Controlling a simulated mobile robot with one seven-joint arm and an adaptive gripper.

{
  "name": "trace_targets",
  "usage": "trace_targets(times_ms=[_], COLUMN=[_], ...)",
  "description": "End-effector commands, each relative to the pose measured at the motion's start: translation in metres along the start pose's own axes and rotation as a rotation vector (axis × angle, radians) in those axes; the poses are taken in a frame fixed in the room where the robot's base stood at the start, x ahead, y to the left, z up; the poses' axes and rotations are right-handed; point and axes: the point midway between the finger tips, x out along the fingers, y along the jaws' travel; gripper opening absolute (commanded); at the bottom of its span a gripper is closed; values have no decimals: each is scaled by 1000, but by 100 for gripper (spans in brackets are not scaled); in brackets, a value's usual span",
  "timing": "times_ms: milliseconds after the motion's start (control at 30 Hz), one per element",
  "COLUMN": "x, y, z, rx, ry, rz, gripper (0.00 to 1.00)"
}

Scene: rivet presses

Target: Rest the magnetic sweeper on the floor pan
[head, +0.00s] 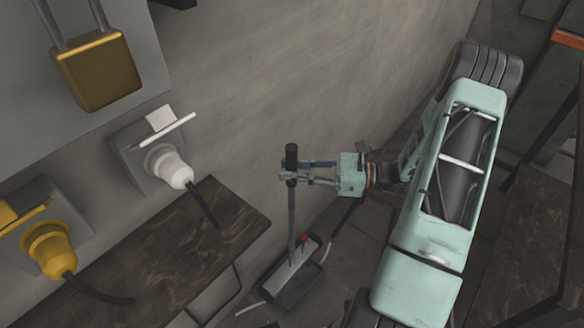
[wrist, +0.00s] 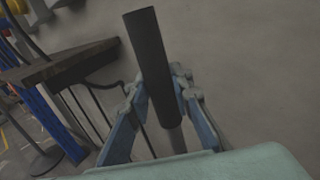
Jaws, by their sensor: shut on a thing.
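The magnetic sweeper has a black grip (head: 292,157), a thin grey pole (head: 292,220) and a pale box-like head (head: 291,275) with a red knob near the floor. My gripper (head: 292,177) is shut on the upper part of the handle, and the sweeper hangs nearly upright. In the wrist view the black grip (wrist: 149,55) stands between the blue fingers of my gripper (wrist: 162,100). A dark flat shape (head: 313,283) shows beside and under the head; it may be the floor pan. I cannot tell whether the head touches it.
A dark wooden bench (head: 170,255) stands at the left, below wall sockets with a white plug (head: 175,170) and a yellow plug (head: 50,250). A brass padlock (head: 98,70) hangs above. Another dark wooden surface (head: 530,240) is at the right. A pale cable lies near the sweeper head.

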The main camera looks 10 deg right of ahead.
Motion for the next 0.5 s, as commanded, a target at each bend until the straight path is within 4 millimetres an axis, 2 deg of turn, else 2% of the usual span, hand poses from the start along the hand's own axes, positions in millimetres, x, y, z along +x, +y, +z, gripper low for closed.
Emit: trace_targets(times_ms=[500], x=[1], y=[-1], z=[-42], rx=[-3], ry=[-7], rz=[0], gripper=[0])
